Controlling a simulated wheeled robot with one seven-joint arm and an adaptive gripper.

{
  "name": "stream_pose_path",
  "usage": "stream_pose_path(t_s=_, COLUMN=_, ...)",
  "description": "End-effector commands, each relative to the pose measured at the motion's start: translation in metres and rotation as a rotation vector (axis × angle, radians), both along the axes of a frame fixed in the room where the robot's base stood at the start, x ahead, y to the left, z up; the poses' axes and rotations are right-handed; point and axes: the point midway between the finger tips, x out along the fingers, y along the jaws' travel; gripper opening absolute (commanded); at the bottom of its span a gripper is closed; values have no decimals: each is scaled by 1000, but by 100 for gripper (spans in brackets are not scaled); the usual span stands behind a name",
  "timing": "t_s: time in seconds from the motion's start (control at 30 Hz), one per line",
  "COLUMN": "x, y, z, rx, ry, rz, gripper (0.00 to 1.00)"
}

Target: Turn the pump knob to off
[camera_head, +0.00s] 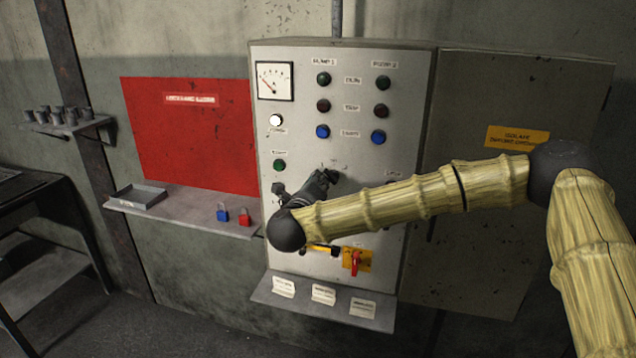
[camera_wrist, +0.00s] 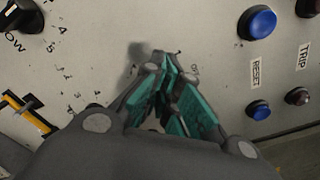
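A grey control panel (camera_head: 345,75) stands ahead. My gripper (camera_head: 328,176) is at its middle, below the blue buttons, with its tips close to the panel face. In the wrist view my gripper (camera_wrist: 172,75) shows dark fingers with teal pads, slanting towards each other over the panel. A small OFF label (camera_wrist: 195,70) lies beside the right finger. A blurred grey patch (camera_wrist: 138,48) lies just past the left fingertip; I cannot tell knob from shadow. No pump knob shows clearly; the fingers may hide it. I cannot tell whether they touch or hold anything.
A black knob (camera_wrist: 22,15) with a numbered scale and a LOW mark is in the wrist view's corner. Blue buttons (camera_head: 322,131) and (camera_head: 378,137) sit above my gripper. A red switch (camera_head: 355,263) and a ledge with cards (camera_head: 323,294) are below. A shelf (camera_head: 180,205) holds padlocks.

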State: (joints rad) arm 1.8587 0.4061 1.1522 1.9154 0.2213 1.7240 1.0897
Motion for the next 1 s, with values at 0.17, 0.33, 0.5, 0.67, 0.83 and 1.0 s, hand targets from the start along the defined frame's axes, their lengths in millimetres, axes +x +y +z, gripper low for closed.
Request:
stream_pose_path(t_s=0.17, x=2, y=-5, z=9, rx=2, ry=-13, rz=-11, gripper=0)
stream_pose_path(t_s=0.33, x=2, y=-6, z=9, rx=3, ry=-14, rz=-11, gripper=0)
stream_pose_path(t_s=0.5, x=2, y=-7, z=10, rx=3, ry=-14, rz=-13, gripper=0)
stream_pose_path(t_s=0.67, x=2, y=-8, z=12, rx=2, ry=-15, rz=-15, gripper=0)
stream_pose_path(t_s=0.83, x=2, y=-9, z=12, rx=2, ry=-16, rz=-15, gripper=0)
stream_pose_path(t_s=1.0, x=3, y=-10, z=13, rx=3, ry=-16, rz=-17, gripper=0)
